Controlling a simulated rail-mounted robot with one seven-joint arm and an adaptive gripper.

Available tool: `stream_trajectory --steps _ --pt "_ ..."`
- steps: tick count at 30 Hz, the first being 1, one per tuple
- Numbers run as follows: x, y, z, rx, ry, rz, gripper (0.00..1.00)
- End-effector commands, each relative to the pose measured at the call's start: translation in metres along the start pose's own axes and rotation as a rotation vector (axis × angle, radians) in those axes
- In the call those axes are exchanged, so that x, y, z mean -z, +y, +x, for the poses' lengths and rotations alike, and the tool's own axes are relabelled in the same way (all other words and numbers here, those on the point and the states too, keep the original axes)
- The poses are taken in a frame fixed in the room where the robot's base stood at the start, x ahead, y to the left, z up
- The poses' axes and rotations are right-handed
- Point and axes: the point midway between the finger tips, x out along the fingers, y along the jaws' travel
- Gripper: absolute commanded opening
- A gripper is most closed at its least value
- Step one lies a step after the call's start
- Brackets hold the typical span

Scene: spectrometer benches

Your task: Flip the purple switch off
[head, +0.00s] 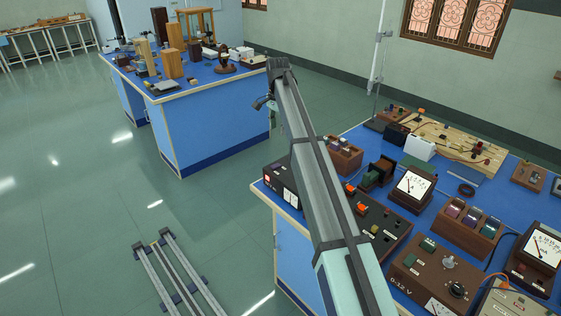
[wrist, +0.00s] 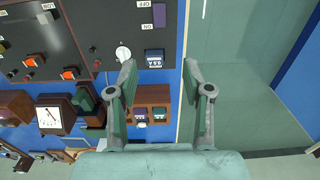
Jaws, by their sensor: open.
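The purple switch (wrist: 159,15) shows at the top of the wrist view, on a black panel (wrist: 120,25) with small white labels beside it. Whether it is on or off is too small to tell. My gripper (wrist: 160,65) is open and empty. Its fingers point toward the panel's edge, with the switch beyond the fingertips and apart from them. In the head view my gripper (head: 264,103) is at the far end of my raised arm, between the two benches. The purple switch cannot be made out in the head view.
A white knob (wrist: 123,53) and a display (wrist: 154,58) are on the same panel. Orange switches (wrist: 70,73) are on the left. A wooden rack (wrist: 152,98) and a meter (wrist: 52,115) stand nearby. Green floor lies open to the right. Another blue bench (head: 215,110) stands at the back.

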Motion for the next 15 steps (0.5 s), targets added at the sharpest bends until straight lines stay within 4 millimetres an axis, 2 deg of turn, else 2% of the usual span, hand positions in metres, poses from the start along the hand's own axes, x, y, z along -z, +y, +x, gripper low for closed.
stream_trajectory --steps 15 --pt "-0.001 0.002 0.096 -0.003 -0.002 -0.002 0.50"
